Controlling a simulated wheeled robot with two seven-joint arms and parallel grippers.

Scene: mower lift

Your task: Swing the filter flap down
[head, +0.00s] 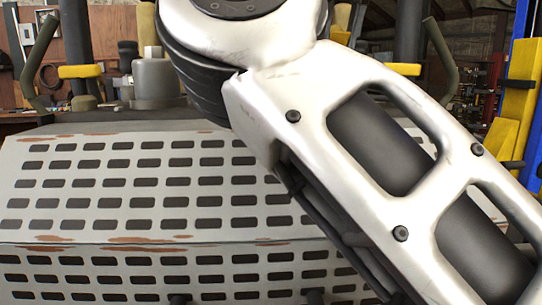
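A pale slotted metal panel (110,180) with rust patches fills the left and lower middle of the head view. A seam runs across it, with more slotted panel (100,278) below. I cannot tell which part of it is the filter flap, or whether a flap is raised or lowered. One of my white arm links crosses from the top middle to the lower right and hides the panel's right side. Neither of my grippers shows, so I cannot tell where they are relative to the panel.
Behind the panel stands a grey cylindrical part (156,78) with bent side levers (40,52). A yellow and blue lift post (517,95) stands at the right edge. A wooden workshop wall and cluttered shelves lie in the background.

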